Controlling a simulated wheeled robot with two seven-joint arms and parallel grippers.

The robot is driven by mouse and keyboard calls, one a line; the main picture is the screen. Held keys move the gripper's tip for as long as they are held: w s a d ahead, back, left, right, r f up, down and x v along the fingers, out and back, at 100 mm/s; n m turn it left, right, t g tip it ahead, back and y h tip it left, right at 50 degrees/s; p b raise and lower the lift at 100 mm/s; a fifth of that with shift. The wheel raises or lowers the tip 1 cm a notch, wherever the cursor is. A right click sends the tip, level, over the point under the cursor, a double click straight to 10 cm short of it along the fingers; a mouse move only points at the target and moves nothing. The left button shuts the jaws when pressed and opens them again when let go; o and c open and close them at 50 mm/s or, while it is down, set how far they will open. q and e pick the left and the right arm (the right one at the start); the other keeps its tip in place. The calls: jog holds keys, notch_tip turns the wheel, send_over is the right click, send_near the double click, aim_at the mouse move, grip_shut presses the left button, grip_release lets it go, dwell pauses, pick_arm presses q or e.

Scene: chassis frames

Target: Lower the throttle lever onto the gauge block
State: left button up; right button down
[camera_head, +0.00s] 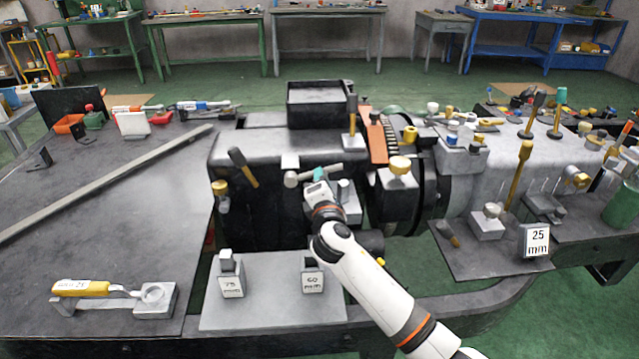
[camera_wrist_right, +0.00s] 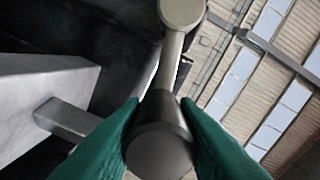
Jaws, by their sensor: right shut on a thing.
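The throttle lever (camera_head: 303,178) is a grey bar with rounded ends, on the front of the dark machine in the head view. My right gripper (camera_head: 320,176) is shut on it. In the right wrist view, my green fingers (camera_wrist_right: 161,112) press both sides of the lever (camera_wrist_right: 171,65), whose round end lies between them. White gauge blocks labelled 75 mm (camera_head: 232,286) and 50 mm (camera_head: 312,281) stand on a grey plate in front. A 25 mm block (camera_head: 537,241) stands at the right. Whether a block lies under the lever is hidden by my gripper. My left gripper is not in view.
The dark machine (camera_head: 255,145) fills the middle, with a yellow-tipped lever (camera_head: 243,167) left of my gripper. A yellow-handled tool (camera_head: 85,288) lies on the left table. A long bar (camera_head: 110,180) crosses that table, which has clear space below it.

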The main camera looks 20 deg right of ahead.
jog(key=shift+d+f+m+b, duration=0.1)
jog(key=shift+f+m+b, duration=0.3)
jog(key=shift+m, duration=0.2)
jog(key=shift+f, duration=0.1)
jog(key=c, duration=1.1)
grip_release()
jog(key=shift+s, duration=0.1)
jog(key=v, duration=1.2)
jog(key=shift+c, duration=0.3)
